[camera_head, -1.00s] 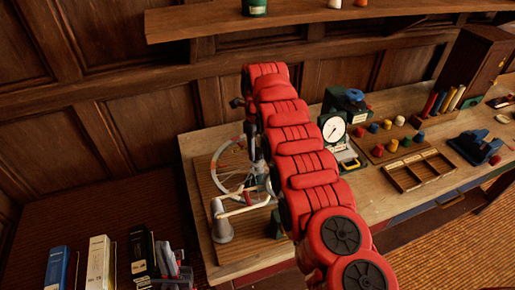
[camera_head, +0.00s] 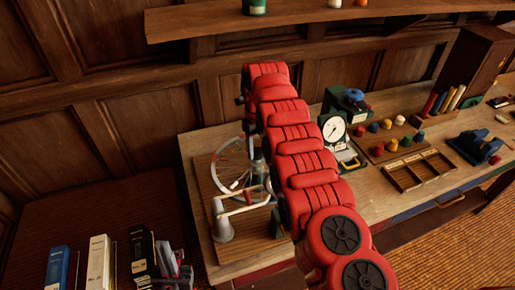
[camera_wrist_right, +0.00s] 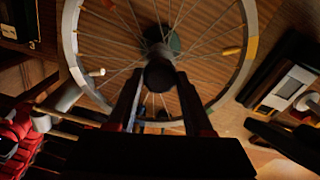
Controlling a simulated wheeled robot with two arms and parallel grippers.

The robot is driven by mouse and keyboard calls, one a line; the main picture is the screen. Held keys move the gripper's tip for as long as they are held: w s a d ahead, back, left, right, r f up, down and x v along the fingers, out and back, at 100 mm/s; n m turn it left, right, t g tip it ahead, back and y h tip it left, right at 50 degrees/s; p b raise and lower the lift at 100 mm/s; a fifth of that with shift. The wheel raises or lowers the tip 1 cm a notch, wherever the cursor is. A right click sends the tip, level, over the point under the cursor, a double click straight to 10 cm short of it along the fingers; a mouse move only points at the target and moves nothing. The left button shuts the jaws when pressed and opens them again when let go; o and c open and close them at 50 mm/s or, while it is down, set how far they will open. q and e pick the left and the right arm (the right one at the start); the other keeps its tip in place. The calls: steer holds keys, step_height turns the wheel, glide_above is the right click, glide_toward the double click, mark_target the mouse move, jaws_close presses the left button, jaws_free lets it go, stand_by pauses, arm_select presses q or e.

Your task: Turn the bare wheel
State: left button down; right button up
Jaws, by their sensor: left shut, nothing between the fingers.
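The bare wheel (camera_head: 221,160), a spoked rim with no tyre, stands at the left end of the bench, partly hidden by my red right arm. In the right wrist view, the wheel (camera_wrist_right: 240,75) fills the upper middle. It has a white peg and a yellow peg among its spokes. My right gripper (camera_wrist_right: 160,78) is at the wheel's centre, its two fingers on either side of the dark hub (camera_wrist_right: 158,74). I cannot tell whether they press on it. My left gripper (camera_head: 175,266) is shut and empty, low at the left beside the black binder, away from the wheel.
A grey cone-shaped stand (camera_head: 222,222) with a pale bar is in front of the wheel. A dial gauge (camera_head: 333,129) stands right of my arm. Coloured knobs and a divided wooden tray (camera_head: 418,169) lie farther right. Binders (camera_head: 98,263) stand at lower left. A shelf (camera_head: 200,22) hangs above.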

steer(key=o, duration=0.4)
steer(key=shift+o, duration=0.2)
steer(key=shift+r, duration=0.15)
steer(key=shift+r, duration=0.3)
step_height(320, 180, up, 4)
steer(key=shift+f+p, duration=0.25)
steer(key=shift+p, duration=0.6)
step_height(320, 180, up, 13)
steer(key=p, duration=1.3)
